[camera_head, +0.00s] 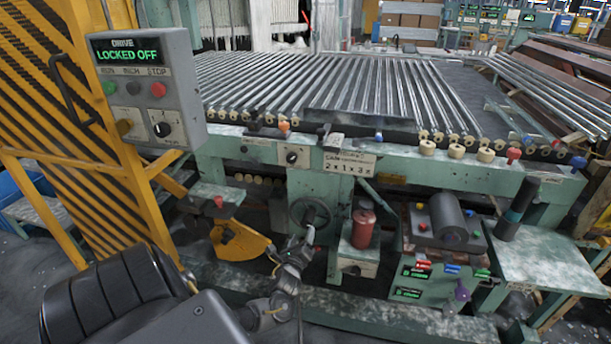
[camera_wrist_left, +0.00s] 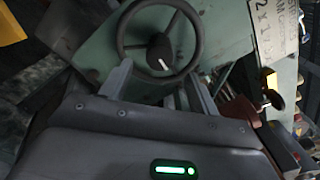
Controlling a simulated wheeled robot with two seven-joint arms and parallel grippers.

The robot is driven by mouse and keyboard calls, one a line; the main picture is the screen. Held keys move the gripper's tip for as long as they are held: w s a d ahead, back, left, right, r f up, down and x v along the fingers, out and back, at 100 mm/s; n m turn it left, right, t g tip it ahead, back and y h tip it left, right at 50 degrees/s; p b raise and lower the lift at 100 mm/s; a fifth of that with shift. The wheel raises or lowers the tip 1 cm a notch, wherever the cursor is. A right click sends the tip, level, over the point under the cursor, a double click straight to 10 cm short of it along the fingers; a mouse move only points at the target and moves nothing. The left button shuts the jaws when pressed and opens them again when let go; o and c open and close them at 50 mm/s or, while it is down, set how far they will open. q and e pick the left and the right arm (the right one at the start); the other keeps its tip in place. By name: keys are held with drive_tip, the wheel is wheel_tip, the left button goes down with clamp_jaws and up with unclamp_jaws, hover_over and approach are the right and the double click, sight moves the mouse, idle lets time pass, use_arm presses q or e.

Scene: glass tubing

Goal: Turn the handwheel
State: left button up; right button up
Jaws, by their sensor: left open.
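The handwheel (camera_head: 309,211) is a dark round rim with a black hub, mounted on the front of the green frame below the roller bed. In the left wrist view the handwheel (camera_wrist_left: 158,47) shows above the fingertips, with a white mark on its hub. My left gripper (camera_head: 307,236) is just below and in front of it, its fingers pointing at the wheel. In the left wrist view my left gripper (camera_wrist_left: 158,85) is open, with its two fingers apart and nothing held. The lower rim lies near the fingertips; I cannot tell whether they touch it. My right gripper is not in view.
A control box (camera_head: 147,88) at the left reads "LOCKED OFF". A red canister (camera_head: 363,227) stands just right of the wheel. A yellow guard (camera_head: 238,241) is at its left. A green table (camera_head: 545,260) and the roller bed (camera_head: 300,80) are farther off.

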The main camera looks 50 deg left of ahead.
use_arm(q)
drive_tip(key=shift+v, duration=1.55)
